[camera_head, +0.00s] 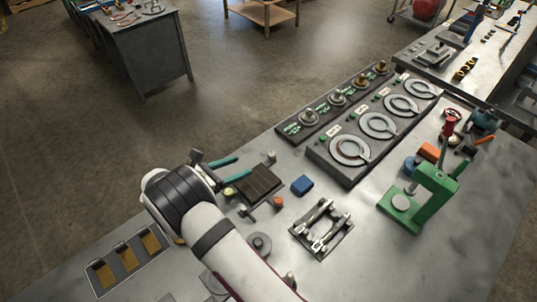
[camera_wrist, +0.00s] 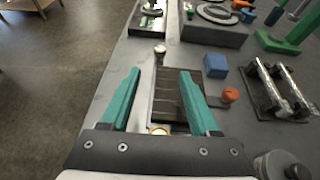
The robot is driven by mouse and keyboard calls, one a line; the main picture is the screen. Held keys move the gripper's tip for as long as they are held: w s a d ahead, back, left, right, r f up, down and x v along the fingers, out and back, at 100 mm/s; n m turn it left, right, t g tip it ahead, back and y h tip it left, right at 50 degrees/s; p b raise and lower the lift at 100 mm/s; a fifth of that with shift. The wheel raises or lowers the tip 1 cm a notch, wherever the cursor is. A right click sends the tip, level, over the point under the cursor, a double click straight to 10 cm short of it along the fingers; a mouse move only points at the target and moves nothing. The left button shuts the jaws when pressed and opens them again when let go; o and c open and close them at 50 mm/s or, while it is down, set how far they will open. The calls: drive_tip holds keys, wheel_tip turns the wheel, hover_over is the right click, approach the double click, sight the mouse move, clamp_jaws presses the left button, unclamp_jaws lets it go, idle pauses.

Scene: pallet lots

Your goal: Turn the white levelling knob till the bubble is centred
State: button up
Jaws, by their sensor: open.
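A dark levelling plate (camera_head: 260,185) lies on the grey bench; in the wrist view the plate (camera_wrist: 168,100) shows between and beyond my fingers. A small pale knob (camera_head: 271,157) stands at its far corner, and this knob (camera_wrist: 160,50) shows just past my fingertips. It looks like the white one. An orange knob (camera_head: 278,202) is at another corner. A round yellow-green vial (camera_head: 228,192) sits at the near side, partly hidden in the wrist view; its bubble is too small to read. My gripper (camera_head: 240,166), with teal fingers, is open and empty above the plate, apart from the pale knob.
A blue block (camera_head: 302,185) lies right of the plate. A metal clamp fixture (camera_head: 322,229) and a green press (camera_head: 425,195) stand farther right. A row of dial units (camera_head: 378,127) runs behind. A tray with yellow compartments (camera_head: 128,260) is at left. The bench edge is close on the left.

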sight(271, 155)
drive_tip(key=x, duration=1.2)
drive_tip(key=shift+d, duration=0.1)
drive_tip(key=shift+s, duration=0.1)
clamp_jaws()
